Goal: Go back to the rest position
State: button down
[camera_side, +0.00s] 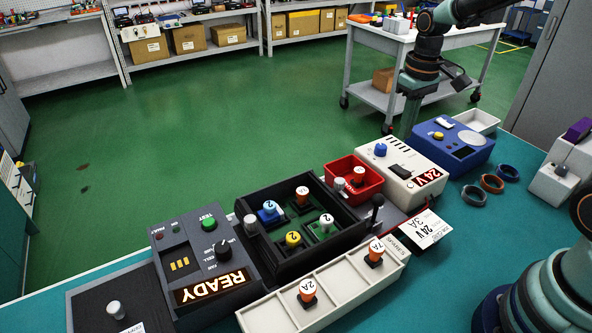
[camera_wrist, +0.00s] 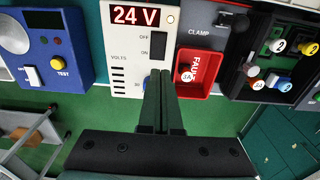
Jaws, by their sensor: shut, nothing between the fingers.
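My gripper (camera_side: 406,122) hangs near the far edge of the table, behind the white 24 V supply (camera_side: 385,162). In the wrist view my gripper (camera_wrist: 160,76) has its two dark green fingers pressed together with nothing between them. They overlap the supply's lower right part in that view. The tips seem free, but their height is hard to tell. The black rack (camera_side: 262,192) holds several boards with blue, yellow, white and orange caps. The red fault bin (camera_side: 335,168) holds an orange-capped piece (camera_side: 359,172).
A blue tester (camera_side: 447,155) stands right of the supply. A grey READY unit (camera_side: 170,240) and a pale tray (camera_side: 375,288) with orange-capped pieces stand in front. Rings (camera_side: 491,183) lie at the right. A white cart (camera_side: 385,38) stands beyond on the green floor.

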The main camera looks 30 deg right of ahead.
jog(key=s+a+r+t, duration=0.5)
jog(key=s+r, duration=0.4)
jog(key=s, duration=0.2)
jog(key=shift+s+a, duration=0.15)
jog(key=shift+a, duration=0.7)
